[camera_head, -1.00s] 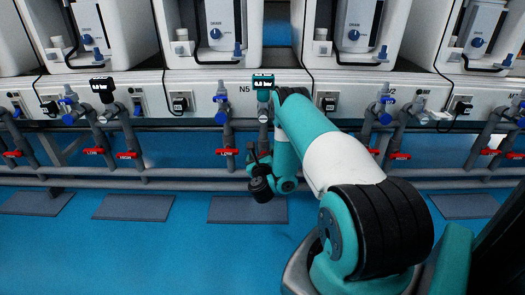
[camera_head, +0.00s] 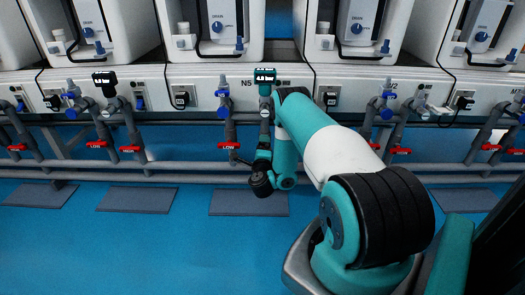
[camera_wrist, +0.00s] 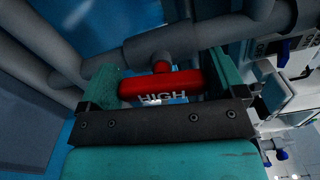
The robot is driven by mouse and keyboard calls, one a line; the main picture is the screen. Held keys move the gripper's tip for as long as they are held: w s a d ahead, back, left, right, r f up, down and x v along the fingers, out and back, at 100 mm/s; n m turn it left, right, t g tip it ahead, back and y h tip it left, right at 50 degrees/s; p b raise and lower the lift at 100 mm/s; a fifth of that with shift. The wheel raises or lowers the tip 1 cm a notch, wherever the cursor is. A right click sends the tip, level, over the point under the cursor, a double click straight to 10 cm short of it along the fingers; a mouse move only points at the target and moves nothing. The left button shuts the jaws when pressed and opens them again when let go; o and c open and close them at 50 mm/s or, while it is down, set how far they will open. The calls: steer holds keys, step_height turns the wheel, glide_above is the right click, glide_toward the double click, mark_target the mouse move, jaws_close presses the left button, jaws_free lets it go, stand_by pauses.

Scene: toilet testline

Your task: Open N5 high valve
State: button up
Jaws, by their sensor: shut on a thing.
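The red N5 high valve handle, lettered HIGH, shows in the wrist view (camera_wrist: 150,86) between the two teal fingers of my gripper (camera_wrist: 163,84). Its ends meet the fingers, and the gripper is shut on it. The handle lies roughly crosswise on a short red stem against a grey pipe (camera_wrist: 150,48). In the head view the N5 label (camera_head: 246,84) is on the white panel, and the red N5 LOW handle (camera_head: 229,146) is left of my wrist. My arm hides the high handle and the fingertips there.
Grey pipes (camera_head: 180,178) run across the front below the row of white units. Other red handles (camera_head: 97,144) stand left and right along the row. A grey mat (camera_head: 235,203) lies on the open blue floor below.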

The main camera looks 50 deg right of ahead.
steer(key=shift+f+n, duration=0.1)
steer(key=shift+n, duration=0.7)
steer(key=shift+a, duration=0.1)
steer(key=o, duration=0.6)
steer(key=shift+o, duration=0.2)
steer(key=shift+s, duration=0.1)
